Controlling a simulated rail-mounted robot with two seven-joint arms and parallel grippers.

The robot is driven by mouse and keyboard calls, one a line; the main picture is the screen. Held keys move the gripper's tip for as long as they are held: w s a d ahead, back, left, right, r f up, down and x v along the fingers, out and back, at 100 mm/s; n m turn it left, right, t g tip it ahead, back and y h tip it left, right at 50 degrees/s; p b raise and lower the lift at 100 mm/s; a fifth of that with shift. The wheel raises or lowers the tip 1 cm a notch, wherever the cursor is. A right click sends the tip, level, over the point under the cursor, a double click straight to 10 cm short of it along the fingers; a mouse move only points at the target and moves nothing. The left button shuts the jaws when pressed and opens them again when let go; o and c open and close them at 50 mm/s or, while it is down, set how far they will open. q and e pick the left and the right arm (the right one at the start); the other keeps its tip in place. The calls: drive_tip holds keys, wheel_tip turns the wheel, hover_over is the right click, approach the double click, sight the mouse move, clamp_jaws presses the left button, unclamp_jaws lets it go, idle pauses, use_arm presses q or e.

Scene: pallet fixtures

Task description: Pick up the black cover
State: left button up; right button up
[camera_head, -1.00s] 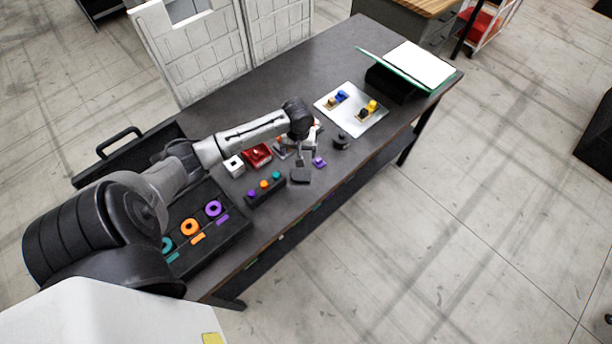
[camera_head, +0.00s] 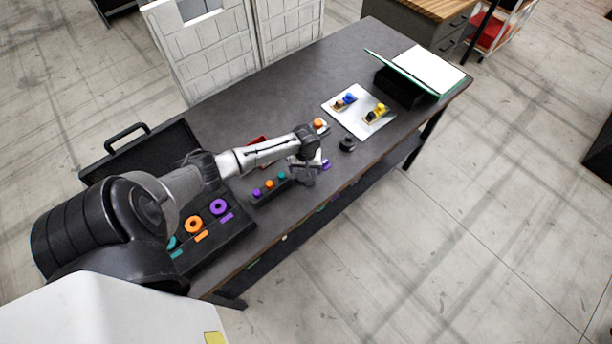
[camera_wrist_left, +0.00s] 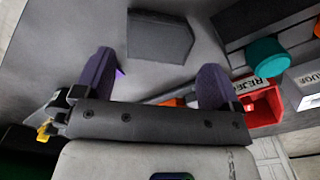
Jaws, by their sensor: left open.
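The black cover (camera_wrist_left: 160,38) is a flat, dark, five-sided piece lying on the grey table at the top of the left wrist view. In the head view it is mostly hidden by my left gripper (camera_head: 304,173), which is above that spot near the table's front edge. In the left wrist view my left gripper (camera_wrist_left: 157,62) is open, its two purplish fingers wide apart. Nothing is between the fingers, and the cover lies beyond the fingertips. My right gripper is not in view.
A dark block with purple, orange and teal knobs (camera_head: 270,190) stands close by on the left. A red reject bin (camera_wrist_left: 264,108) is near the right finger. A round black part (camera_head: 348,144) and a silver plate (camera_head: 358,122) with small parts lie further right.

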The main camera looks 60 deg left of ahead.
use_arm(q)
drive_tip(key=shift+d+f, duration=0.1)
drive_tip(key=shift+f, duration=1.8)
drive_tip(key=shift+c, duration=0.4)
drive_tip(key=c, duration=0.6)
